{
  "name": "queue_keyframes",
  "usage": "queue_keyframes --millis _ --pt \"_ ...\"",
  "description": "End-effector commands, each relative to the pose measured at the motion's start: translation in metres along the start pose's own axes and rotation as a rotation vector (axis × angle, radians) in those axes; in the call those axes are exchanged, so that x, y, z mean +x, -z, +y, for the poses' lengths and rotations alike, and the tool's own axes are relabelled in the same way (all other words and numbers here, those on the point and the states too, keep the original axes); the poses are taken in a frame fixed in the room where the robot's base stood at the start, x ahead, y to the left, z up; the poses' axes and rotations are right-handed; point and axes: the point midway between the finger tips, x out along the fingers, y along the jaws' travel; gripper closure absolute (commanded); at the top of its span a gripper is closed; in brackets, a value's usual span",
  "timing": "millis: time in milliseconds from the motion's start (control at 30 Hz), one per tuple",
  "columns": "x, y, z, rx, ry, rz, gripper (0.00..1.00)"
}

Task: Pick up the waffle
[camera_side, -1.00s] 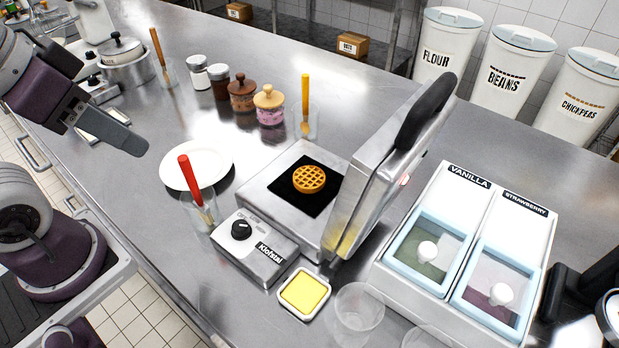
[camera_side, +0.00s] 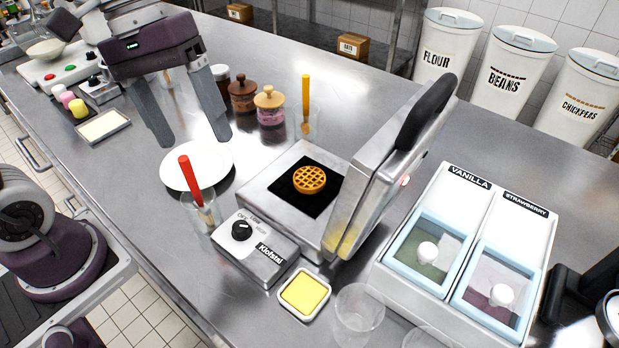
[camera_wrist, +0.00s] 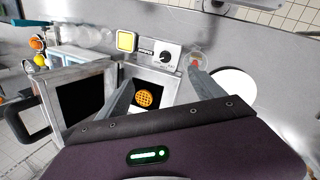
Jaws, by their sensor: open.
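The round golden waffle (camera_side: 309,179) lies flat on the black plate of the open waffle iron (camera_side: 259,190). In the wrist view the waffle (camera_wrist: 144,98) shows between my two fingers, closer to the left one. My gripper (camera_side: 193,140) is open and empty, with its fingers pointing down. In the side view it hangs above the white plate (camera_side: 178,168), to the left of the waffle and apart from it.
The raised iron lid (camera_side: 390,170) stands just right of the waffle. A glass with a red-handled brush (camera_side: 190,180) stands in front of the white plate. Jars (camera_side: 270,108) and a yellow-handled utensil (camera_side: 306,95) stand behind. A yellow dish (camera_side: 304,294) sits in front.

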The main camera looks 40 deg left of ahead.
Motion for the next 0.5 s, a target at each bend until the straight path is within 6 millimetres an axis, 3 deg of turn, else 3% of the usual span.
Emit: queue_keyframes --millis 133,300,400,500 --pt "0.038 0.059 0.027 -0.338 -0.126 -0.339 0.22" --pt "0.092 0.127 0.036 -0.694 -0.281 -0.671 0.22" --pt "0.118 0.152 0.034 -0.833 -0.348 -0.796 0.22" --pt "0.133 0.165 0.031 -0.905 -0.386 -0.86 0.22"
